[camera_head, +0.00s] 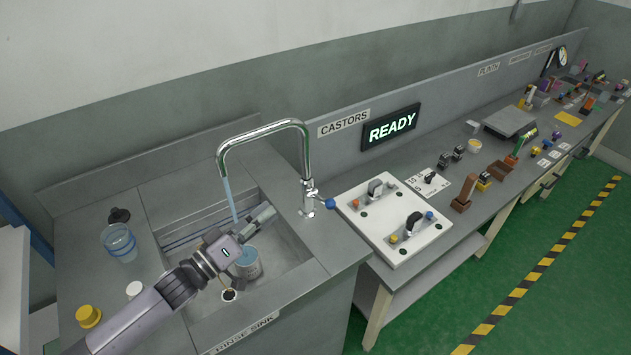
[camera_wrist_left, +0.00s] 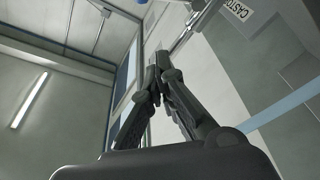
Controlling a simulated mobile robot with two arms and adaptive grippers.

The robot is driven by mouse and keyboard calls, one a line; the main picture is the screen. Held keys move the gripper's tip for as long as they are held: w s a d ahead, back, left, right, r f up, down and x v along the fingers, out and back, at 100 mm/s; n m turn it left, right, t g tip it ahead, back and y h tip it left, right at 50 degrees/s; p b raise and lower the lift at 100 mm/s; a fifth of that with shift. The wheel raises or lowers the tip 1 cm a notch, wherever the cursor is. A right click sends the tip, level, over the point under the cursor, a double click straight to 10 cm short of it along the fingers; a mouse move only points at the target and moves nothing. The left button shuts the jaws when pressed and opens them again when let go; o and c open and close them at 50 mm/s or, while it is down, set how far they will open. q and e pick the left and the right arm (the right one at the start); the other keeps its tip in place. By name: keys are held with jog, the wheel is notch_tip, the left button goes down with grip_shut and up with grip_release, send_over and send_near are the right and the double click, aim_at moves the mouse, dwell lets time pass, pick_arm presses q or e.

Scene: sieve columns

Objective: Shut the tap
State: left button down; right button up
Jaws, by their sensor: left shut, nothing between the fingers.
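The chrome tap (camera_head: 306,160) stands at the back right of the rinse sink, its spout arching left over the basin. A pale blue stream of water (camera_head: 229,198) runs down from the spout. The tap's short lever ends in a blue knob (camera_head: 330,203) that points right. My left gripper (camera_head: 270,212) is over the sink, left of the tap body and apart from the blue knob. It is shut and empty; its fingertips (camera_wrist_left: 160,58) meet in the left wrist view. My right gripper is not in view.
The sink (camera_head: 300,270) holds a pale blue container (camera_head: 248,265) partly behind my gripper. A clear blue jar (camera_head: 119,242) and a yellow-capped item (camera_head: 88,316) stand on the left counter. A white panel with handles (camera_head: 385,240) lies right of the tap.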

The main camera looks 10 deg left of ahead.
aim_at(321, 199)
pick_arm(q)
jog(key=w+d+p, duration=0.3)
jog(key=w+d, duration=0.4)
jog(key=d, duration=0.1)
jog(key=shift+d, duration=0.35)
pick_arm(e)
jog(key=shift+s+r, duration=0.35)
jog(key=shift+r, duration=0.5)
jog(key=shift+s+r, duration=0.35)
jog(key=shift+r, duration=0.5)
pick_arm(q)
jog(key=f+m+h+b, duration=0.1)
jog(key=m, duration=0.1)
jog(key=s+d+f+m+h+b, duration=0.1)
jog(key=m+b, duration=0.1)
jog(key=m, duration=0.1)
jog(key=f+m+h+b, duration=0.1)
jog(key=m+b, duration=0.1)
jog(key=m, duration=0.1)
jog(key=shift+s+d+g, duration=0.2)
jog(key=shift+s+g, duration=0.05)
jog(key=shift+g, duration=0.15)
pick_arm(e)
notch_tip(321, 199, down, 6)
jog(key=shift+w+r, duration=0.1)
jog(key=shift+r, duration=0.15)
